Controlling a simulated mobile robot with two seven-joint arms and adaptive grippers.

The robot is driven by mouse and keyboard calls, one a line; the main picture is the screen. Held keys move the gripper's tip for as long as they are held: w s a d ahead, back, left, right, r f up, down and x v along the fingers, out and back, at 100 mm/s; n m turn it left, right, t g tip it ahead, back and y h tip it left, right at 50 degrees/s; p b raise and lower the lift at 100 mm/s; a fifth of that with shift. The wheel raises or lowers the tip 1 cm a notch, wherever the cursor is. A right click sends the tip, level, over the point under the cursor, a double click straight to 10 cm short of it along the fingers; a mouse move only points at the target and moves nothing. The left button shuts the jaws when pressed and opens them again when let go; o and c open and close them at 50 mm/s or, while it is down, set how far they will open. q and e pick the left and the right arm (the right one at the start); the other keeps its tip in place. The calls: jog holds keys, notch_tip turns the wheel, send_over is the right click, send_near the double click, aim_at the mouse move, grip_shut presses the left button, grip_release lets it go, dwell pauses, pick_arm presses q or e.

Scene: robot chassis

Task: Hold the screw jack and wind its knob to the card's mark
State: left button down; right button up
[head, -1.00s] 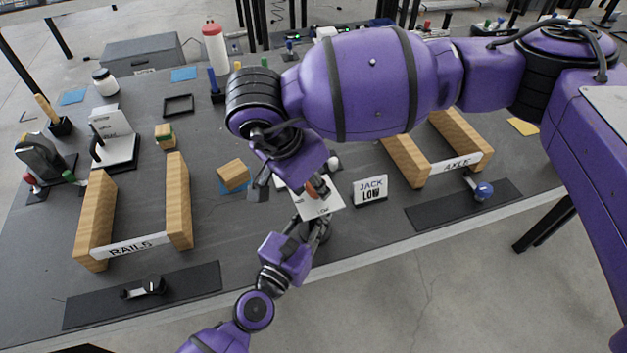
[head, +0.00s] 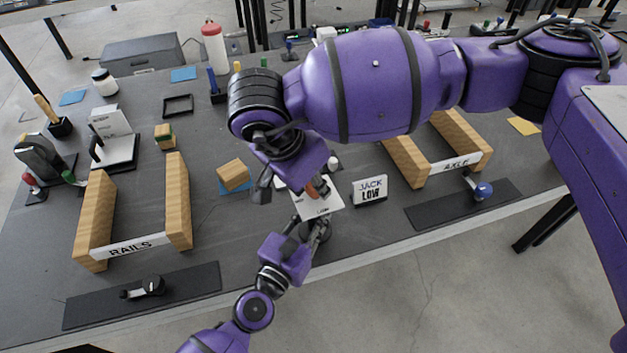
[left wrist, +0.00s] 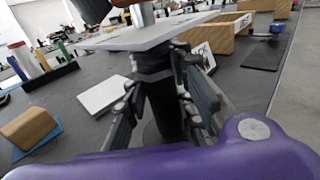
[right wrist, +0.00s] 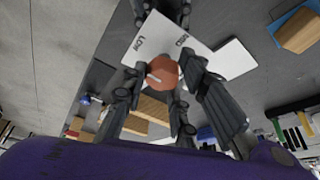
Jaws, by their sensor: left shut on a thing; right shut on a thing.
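The screw jack stands near the front edge of the table. Its dark body (left wrist: 157,95) is between the fingers of my left gripper (head: 313,231), which is shut on it below the white plate (head: 320,205). The orange knob (right wrist: 165,70) sits above the plate, with my right gripper (right wrist: 161,79) shut around it from above. In the right wrist view the plate reads LOW and MID, and a pale line on the knob points left, below the LOW lettering. The card (head: 370,191) reads JACK LOW and stands right of the jack.
A wooden block (head: 233,175) on a blue patch lies left of the jack. The wooden RAILS frame (head: 178,205) is further left, and the AXLE frame (head: 404,160) is to the right. A dark strip with a blue-knobbed lever (head: 483,190) lies at the front right.

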jog(key=shift+d+f, duration=0.15)
jog(key=shift+d, duration=0.2)
jog(key=o, duration=1)
jog(key=shift+a, duration=0.1)
jog(key=shift+a+r, duration=0.1)
jog(key=shift+r, duration=0.15)
jog(key=v, duration=1.1)
jog(key=shift+s+a+r, duration=0.1)
jog(key=shift+s+r, duration=0.05)
jog(key=shift+r, duration=0.1)
